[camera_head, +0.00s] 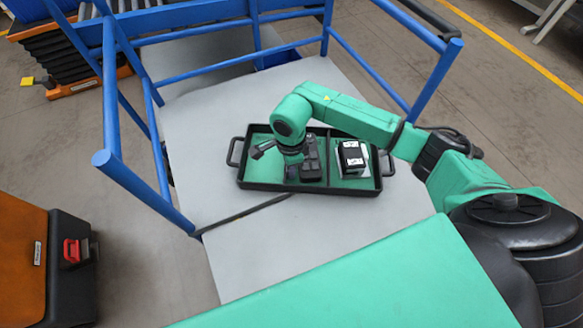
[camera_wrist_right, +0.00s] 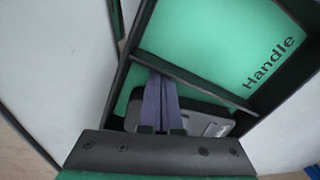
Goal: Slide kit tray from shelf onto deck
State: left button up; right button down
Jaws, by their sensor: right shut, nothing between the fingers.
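The kit tray (camera_head: 240,180) is black with a green floor, a divider and a looped handle at each end. It lies flat on the grey surface, its near side close to a dark seam. A black box with white labels (camera_head: 352,157) sits in its right compartment. My right gripper (camera_head: 300,168) reaches down over the left compartment. In the right wrist view its fingers (camera_wrist_right: 159,85) are together and empty, near the divider (camera_wrist_right: 195,80). A dark grey item (camera_wrist_right: 208,124) lies below them, partly hidden; contact cannot be told. My left gripper is out of view.
Blue rails (camera_head: 130,180) frame the grey shelf (camera_head: 200,120) on the left, back and right. The grey deck (camera_head: 290,240) lies on the near side of the seam and is clear. An orange and black case (camera_head: 45,255) stands at lower left.

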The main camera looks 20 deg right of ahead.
aim_at(277, 180)
jog(key=a+b, duration=0.1)
jog(key=a, duration=0.1)
jog(key=a+b, duration=0.1)
jog(key=a, duration=0.1)
jog(key=shift+w+f, duration=0.15)
jog(key=shift+w, duration=0.05)
jog(key=shift+a, duration=0.2)
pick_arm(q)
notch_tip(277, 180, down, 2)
pick_arm(e)
jog(key=shift+r, duration=0.35)
pick_arm(q)
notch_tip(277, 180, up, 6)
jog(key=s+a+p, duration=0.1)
jog(key=p, duration=0.5)
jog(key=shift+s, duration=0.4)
pick_arm(e)
notch_tip(277, 180, up, 10)
jog(key=shift+f, duration=0.2)
